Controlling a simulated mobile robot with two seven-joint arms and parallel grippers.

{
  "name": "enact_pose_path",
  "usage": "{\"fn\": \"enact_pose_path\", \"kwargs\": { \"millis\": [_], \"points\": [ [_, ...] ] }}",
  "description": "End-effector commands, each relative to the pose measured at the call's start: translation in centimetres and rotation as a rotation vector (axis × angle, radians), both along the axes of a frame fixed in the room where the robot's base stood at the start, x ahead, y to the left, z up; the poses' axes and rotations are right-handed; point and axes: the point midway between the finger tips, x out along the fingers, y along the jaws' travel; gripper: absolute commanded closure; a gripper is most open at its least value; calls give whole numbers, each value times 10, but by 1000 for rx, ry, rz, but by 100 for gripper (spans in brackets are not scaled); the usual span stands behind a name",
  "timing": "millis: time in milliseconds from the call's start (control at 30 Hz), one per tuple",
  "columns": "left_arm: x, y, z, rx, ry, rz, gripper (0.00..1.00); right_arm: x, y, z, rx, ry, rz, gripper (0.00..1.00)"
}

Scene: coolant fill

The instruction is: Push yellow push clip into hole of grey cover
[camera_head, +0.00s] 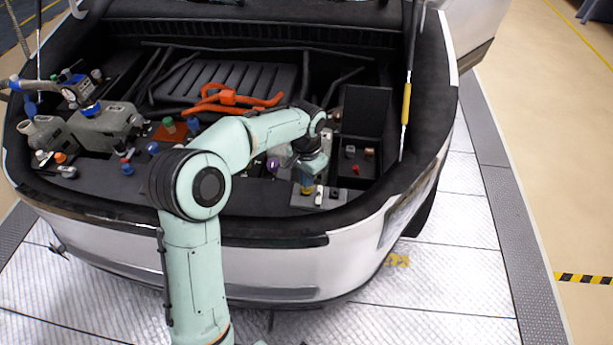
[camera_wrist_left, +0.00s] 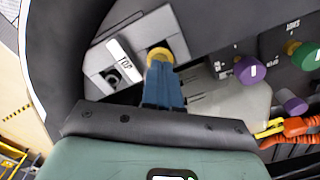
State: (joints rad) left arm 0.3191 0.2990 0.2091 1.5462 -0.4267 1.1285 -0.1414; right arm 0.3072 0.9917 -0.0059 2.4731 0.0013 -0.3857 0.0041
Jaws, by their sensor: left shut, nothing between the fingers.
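The grey cover (camera_head: 328,204) lies at the front right of the engine bay, and its light grey plate (camera_wrist_left: 97,63) fills the upper left of the wrist view. It has a dark hole or socket (camera_wrist_left: 113,77) and a white labelled piece. The yellow push clip (camera_wrist_left: 159,53) shows as a round yellow head on the cover, partly hidden by my fingers. My left gripper (camera_wrist_left: 164,68) is shut, with its blue fingertips at the clip's head; nothing is between them. Whether they touch is unclear. It points down over the cover in the head view (camera_head: 307,182). My right gripper is not in view.
Purple caps (camera_wrist_left: 248,69) and a green-and-yellow cap (camera_wrist_left: 303,54) stand right of the cover in the wrist view. An open black box (camera_head: 361,160) with small parts is right of my gripper. Orange cables (camera_head: 232,98) lie behind. A prop rod (camera_head: 406,105) rises at the right.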

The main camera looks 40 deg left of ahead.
Motion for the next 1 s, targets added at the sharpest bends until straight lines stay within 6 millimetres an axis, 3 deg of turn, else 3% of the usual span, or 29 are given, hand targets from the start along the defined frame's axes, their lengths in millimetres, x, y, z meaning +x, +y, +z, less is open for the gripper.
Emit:
{"fn": "enact_pose_path", "kwargs": {
  "millis": [400,633,767,1000],
  "points": [
    [1,0,31,0,-2,-1,100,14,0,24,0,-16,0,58],
    [1,0,41,1,-2,0,100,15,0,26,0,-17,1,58],
    [1,0,63,1,-5,-1,100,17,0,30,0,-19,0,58],
    [2,-1,119,0,-7,0,100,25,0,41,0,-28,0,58]
  ]
}}
